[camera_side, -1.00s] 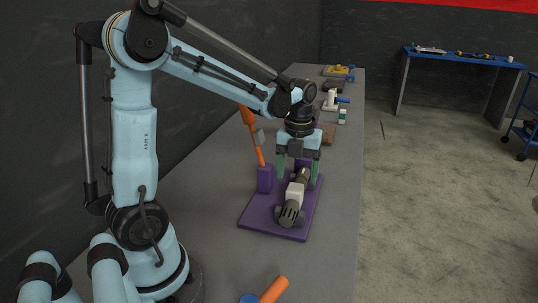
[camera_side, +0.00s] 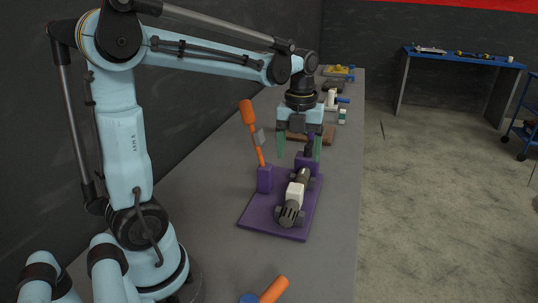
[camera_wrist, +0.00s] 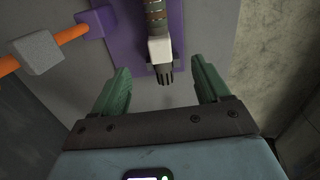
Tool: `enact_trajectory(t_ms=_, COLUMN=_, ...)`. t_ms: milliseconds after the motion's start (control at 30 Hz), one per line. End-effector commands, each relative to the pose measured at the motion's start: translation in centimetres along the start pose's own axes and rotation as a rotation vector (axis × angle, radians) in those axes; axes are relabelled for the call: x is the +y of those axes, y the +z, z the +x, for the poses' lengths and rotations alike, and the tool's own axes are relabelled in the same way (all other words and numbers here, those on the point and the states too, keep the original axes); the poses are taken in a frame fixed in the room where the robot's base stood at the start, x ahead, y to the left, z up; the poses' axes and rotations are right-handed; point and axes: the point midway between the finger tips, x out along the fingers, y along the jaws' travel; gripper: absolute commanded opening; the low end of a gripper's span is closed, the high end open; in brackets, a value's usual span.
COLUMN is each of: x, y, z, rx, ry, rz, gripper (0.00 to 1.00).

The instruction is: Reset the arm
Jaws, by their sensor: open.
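My gripper (camera_side: 299,146) is open and empty above the far end of a purple base plate (camera_side: 265,216) on the grey bench. In the wrist view its two green fingers (camera_wrist: 161,95) are spread wide with nothing between them. A grey and white engine-like part (camera_side: 292,200) lies on the purple plate, below and apart from the fingers; its end (camera_wrist: 160,50) also shows in the wrist view. An orange rod (camera_side: 253,135) with a grey block leans up from a purple holder (camera_side: 265,179) beside the part.
An orange and blue tool (camera_side: 272,291) lies near the bench's front. Behind my gripper are a brown block (camera_side: 325,134), a white and blue device (camera_side: 332,100) and a yellow item (camera_side: 338,72). A blue-topped table (camera_side: 460,59) stands far right.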

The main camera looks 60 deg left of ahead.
Motion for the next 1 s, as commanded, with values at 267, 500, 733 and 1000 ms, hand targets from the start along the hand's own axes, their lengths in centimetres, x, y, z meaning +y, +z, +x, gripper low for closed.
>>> enact_trajectory(t_ms=267, x=-0.7, y=-2.7, z=-0.4, rx=-0.081, ry=-0.089, rz=-0.442, gripper=0.75)
enact_trajectory(t_ms=500, x=-1.2, y=-5.4, z=-0.4, rx=-0.109, ry=-0.24, rz=-0.94, gripper=0.75)
enact_trajectory(t_ms=733, x=-1.5, y=-7.9, z=0.0, rx=-0.053, ry=-0.412, rz=-1.408, gripper=0.75)
enact_trajectory(t_ms=1000, x=-1.7, y=-10.5, z=1.0, rx=0.128, ry=-0.605, rz=-1.921, gripper=0.75)
